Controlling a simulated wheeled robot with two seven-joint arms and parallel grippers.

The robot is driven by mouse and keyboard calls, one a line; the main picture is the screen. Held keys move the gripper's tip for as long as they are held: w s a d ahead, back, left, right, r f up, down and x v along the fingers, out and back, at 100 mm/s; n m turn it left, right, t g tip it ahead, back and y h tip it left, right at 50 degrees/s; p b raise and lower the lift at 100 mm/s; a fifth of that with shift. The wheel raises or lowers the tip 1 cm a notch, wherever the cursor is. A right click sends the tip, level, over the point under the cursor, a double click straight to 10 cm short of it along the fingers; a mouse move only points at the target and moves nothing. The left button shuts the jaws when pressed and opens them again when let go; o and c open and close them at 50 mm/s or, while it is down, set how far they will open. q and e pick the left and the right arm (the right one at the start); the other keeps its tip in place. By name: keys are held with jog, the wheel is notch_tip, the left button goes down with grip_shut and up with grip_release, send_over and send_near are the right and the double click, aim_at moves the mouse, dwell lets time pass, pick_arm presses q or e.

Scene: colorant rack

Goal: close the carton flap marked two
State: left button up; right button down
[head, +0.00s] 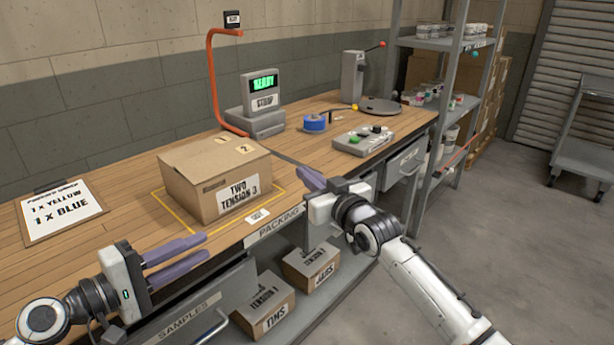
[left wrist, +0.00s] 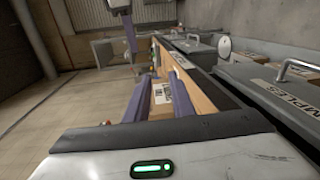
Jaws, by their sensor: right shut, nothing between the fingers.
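A brown carton (head: 215,185) labelled "TWO TENSION 3" sits on the wooden bench inside a yellow outline. Its top looks flat, and a flap with a small tag marked 2 (head: 243,149) lies level with it. My left gripper (head: 203,249) is open and empty, in front of the carton's lower left, at the bench's front edge. Its spread purple fingers (left wrist: 158,98) also show in the left wrist view. My right gripper (head: 311,179) is shut and empty, just right of the carton; whether it touches the carton I cannot tell.
A scale with a green display (head: 263,83), a red bent pole (head: 211,85), blue tape (head: 315,123) and a button box (head: 363,139) stand further along the bench. A sign (head: 60,212) lies at left. Labelled cartons (head: 263,305) sit on the shelf below.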

pick_arm(q)
jog(key=s+d+f+m+g+y, duration=0.1)
jog(key=s+f, duration=0.1)
jog(key=f, duration=0.5)
jog(key=s+d+f+m+g+y, duration=0.1)
jog(key=s+f+m+y, duration=0.15)
jog(key=f, duration=0.35)
jog(key=s+d+f+m+g+y, duration=0.1)
jog(key=s+d+f+m+y, duration=0.1)
jog(key=s+f+m, duration=0.3)
jog(key=s+d+f+m+g+y+p, duration=0.1)
jog(key=s+d+f+m, duration=0.3)
jog(key=s+f, duration=0.8)
jog(key=shift+s+d+m+g+y, duration=0.15)
jog(key=shift+s+m+g+y, duration=0.3)
jog(key=shift+s, duration=0.8)
pick_arm(e)
notch_tip(320, 180, up, 2)
jog(key=shift+w+a+r, duration=0.1)
jog(key=shift+r, duration=0.1)
pick_arm(q)
jog(key=shift+r, duration=0.1)
